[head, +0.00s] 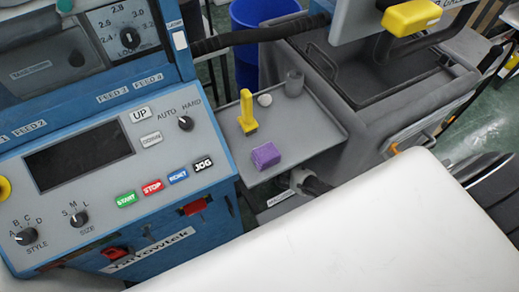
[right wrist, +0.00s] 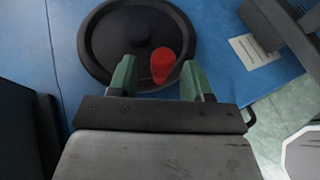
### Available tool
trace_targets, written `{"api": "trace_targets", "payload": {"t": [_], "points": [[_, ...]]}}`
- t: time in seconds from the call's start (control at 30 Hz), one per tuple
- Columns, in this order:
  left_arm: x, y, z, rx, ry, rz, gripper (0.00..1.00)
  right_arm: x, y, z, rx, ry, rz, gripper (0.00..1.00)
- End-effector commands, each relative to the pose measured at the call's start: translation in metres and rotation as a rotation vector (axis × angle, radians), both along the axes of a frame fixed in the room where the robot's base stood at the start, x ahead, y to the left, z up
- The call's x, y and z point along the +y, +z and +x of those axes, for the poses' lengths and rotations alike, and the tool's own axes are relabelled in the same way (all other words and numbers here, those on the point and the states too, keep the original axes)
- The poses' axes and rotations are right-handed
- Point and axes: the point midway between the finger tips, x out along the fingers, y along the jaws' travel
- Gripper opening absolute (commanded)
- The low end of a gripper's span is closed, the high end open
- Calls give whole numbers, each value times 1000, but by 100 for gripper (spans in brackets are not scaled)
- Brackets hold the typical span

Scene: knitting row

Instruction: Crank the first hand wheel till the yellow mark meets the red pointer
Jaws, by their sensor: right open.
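In the right wrist view a round black hand wheel (right wrist: 100,45) sits against a blue machine face. A red crank knob (right wrist: 162,65) stands out from its lower right part. My right gripper (right wrist: 157,74) is open, with its green fingers on either side of the knob. The knob appears nearer the right finger; whether it touches is unclear. I see no yellow mark or separate red pointer on the wheel. The wheel cannot be made out in the head view, and my left gripper is not in view.
The head view shows a blue-grey control panel (head: 110,215) with knobs and coloured buttons. Beside it a grey tray (head: 310,125) holds a yellow tool (head: 247,112), a purple block (head: 265,155), a white ball (head: 264,100) and a grey cup (head: 294,83). A blue bin (head: 245,15) stands behind.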

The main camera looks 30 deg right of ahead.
Motion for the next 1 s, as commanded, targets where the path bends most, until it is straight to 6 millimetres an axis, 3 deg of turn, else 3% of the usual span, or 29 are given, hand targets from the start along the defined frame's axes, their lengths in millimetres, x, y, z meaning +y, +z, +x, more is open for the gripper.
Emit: {"api": "trace_targets", "payload": {"t": [0.2,0.4,1.0], "points": [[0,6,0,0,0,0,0,-19,18,-37,1,1,-2,50],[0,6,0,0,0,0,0,-30,29,-58,0,0,0,50],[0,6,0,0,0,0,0,-33,33,-65,-1,0,0,50]]}}
